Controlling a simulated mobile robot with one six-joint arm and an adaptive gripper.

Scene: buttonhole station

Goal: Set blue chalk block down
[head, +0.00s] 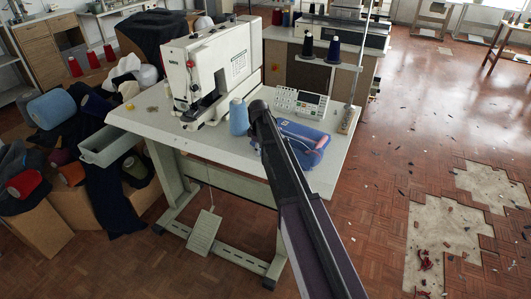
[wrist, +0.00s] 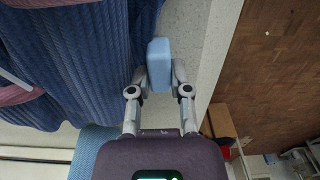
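The blue chalk block (wrist: 159,62) is a small light-blue block between my gripper's fingertips in the wrist view. My gripper (wrist: 160,78) is shut on it, one finger on each side, and the block sticks out past the tips. Dark blue ribbed fabric (wrist: 75,60) lies to the left of the block and a strip of pale tabletop (wrist: 205,45) shows to its right. The gap between block and surface cannot be told. In the head view my arm reaches over the white table (head: 165,124) and hides the block and the fingers.
A sewing machine (head: 222,65) and a blue thread cone (head: 238,118) stand left of my arm. Folded blue fabric (head: 300,132) and a control panel (head: 300,103) are at the right and behind. Bare tabletop shows at the front. Tools or debris litter the floor.

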